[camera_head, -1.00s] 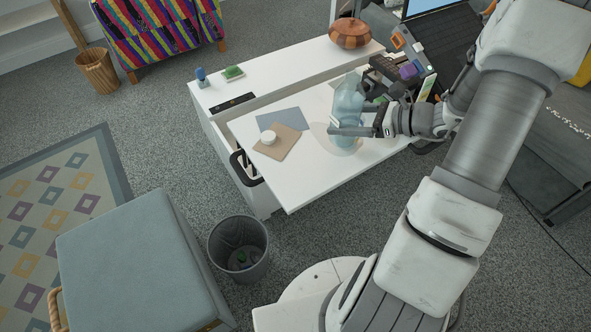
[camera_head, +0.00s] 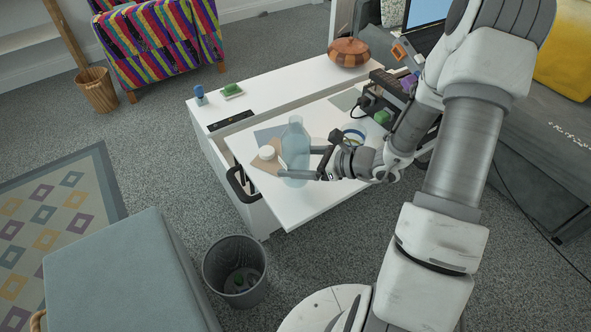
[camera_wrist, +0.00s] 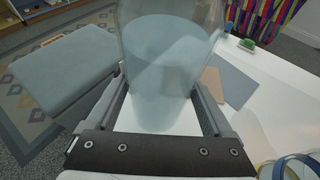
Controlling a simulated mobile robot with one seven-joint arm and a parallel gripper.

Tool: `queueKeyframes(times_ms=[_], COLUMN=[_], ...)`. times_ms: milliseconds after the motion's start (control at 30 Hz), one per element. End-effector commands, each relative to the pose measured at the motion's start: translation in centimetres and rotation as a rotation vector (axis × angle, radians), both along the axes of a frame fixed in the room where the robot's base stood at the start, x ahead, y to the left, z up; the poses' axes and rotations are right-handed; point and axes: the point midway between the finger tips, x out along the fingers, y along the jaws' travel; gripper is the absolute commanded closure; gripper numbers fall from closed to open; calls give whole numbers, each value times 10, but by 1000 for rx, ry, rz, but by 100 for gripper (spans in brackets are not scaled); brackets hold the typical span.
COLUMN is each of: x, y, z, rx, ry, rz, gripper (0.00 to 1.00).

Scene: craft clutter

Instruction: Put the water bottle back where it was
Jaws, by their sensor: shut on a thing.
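The water bottle (camera_head: 295,150) is pale blue and see-through, and it is upright over the front part of the white pull-out top. My gripper (camera_head: 303,165) is shut on it, with a finger on either side. In the wrist view the bottle (camera_wrist: 168,60) fills the middle between the fingers of my gripper (camera_wrist: 165,105). I cannot tell whether its base touches the white surface.
A dark bin (camera_head: 235,270) stands on the floor below.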

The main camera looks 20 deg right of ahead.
Motion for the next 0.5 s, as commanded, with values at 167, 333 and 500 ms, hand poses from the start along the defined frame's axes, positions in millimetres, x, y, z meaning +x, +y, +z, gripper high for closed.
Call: queueKeyframes(times_ms=[167, 333, 500], x=[0, 0, 0], y=[0, 0, 0], z=[-25, -24, -27], rx=[2, 0, 0], ry=[-1, -3, -3], rz=[0, 1, 1], gripper=[100, 100, 100])
